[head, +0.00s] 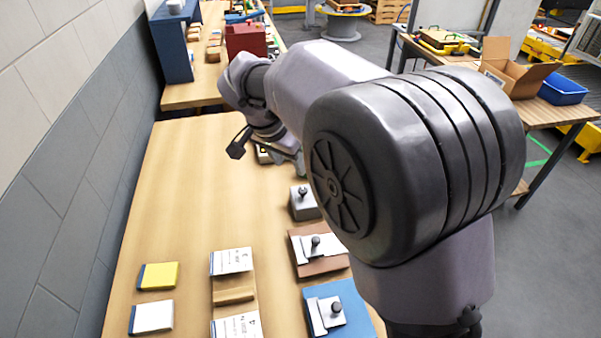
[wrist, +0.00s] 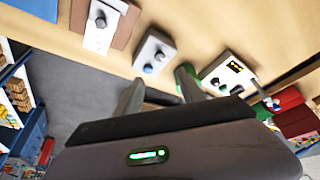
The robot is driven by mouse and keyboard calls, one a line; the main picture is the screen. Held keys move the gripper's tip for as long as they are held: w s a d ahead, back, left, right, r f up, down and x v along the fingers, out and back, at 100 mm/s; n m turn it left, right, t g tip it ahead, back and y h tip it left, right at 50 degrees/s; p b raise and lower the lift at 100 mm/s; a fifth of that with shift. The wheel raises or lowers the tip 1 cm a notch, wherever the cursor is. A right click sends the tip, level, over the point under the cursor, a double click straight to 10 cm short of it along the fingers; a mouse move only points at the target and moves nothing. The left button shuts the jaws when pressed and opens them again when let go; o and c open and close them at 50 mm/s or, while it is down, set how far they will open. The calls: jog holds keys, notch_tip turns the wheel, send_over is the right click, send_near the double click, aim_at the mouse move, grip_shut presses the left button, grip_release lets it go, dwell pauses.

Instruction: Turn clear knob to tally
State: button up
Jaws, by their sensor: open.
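In the wrist view, my gripper (wrist: 158,86) is open and empty, its two fingers apart over the table's edge. A white box with a small lit amber display (wrist: 235,67) and a dark knob (wrist: 215,82) is just beyond the right fingertip. Left of it stands a light grey box (wrist: 154,52) with a dark knob and a blue button. No label reading clear or tally is legible. In the head view the grey box (head: 302,207) is below my gripper, and the display box (head: 263,157) is mostly hidden by my arm.
Fixtures with black knobs stand on a brown base (head: 302,262) and a blue base (head: 352,300). Yellow (head: 158,276) and white (head: 152,316) blocks and printed cards (head: 231,260) lie to the left. The table's left middle (head: 185,190) is clear. A wall (head: 60,150) borders it.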

aim_at(303, 190)
jog(key=b+x, duration=0.4)
jog(key=x, duration=1)
grip_shut()
